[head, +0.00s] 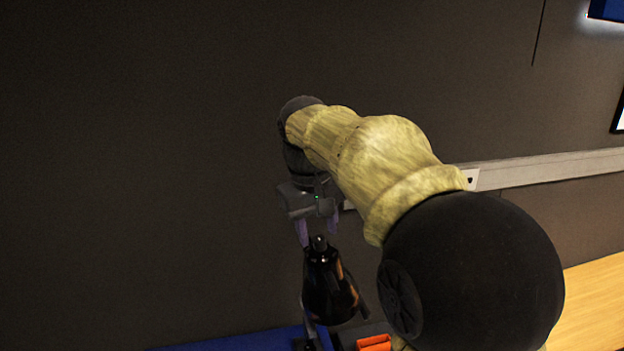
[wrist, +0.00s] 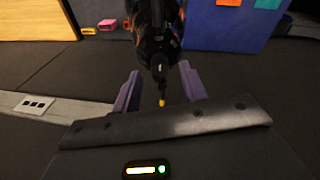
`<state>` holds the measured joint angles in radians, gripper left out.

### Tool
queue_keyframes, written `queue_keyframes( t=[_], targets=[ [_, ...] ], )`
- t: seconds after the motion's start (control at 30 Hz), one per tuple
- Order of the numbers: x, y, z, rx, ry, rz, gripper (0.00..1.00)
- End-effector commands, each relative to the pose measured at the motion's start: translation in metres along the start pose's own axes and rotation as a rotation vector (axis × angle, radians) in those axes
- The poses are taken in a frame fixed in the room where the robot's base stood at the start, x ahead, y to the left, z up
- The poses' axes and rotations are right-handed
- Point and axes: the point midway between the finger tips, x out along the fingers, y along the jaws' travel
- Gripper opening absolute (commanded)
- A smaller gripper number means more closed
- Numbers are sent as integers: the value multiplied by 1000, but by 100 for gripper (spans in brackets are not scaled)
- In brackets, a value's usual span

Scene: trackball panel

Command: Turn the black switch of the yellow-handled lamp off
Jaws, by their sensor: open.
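The lamp (head: 328,290) has a glossy black shade with a narrow black top, below my gripper in the head view. In the wrist view the dark lamp (wrist: 156,38) reaches down between the fingers, and a small yellow piece (wrist: 161,102) shows at its near end. A small black knob (head: 319,242) tops the lamp; I cannot tell whether it is the switch. My gripper (head: 318,230) is open, with its purple fingers just above the lamp top. The wrist view shows the gripper (wrist: 159,72) with a finger on each side of the lamp, not closed on it.
A blue surface (head: 245,340) and an orange-red object (head: 374,343) lie low in the head view. A wooden surface (head: 592,300) is at right. A pale wall rail (head: 560,170) runs behind my arm. Pink and red items (wrist: 107,25) sit beyond the lamp in the wrist view.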

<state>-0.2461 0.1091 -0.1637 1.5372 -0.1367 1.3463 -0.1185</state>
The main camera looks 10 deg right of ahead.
Motion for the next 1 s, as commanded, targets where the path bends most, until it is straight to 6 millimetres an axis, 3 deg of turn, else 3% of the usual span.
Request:
queue_keyframes(
  t=[0.7, 1.0],
  targets=[
    [-123, 0, -1, 0, 3, 1, 43],
    [-155, 0, 0, 0, 1, 0, 43]
  ],
)
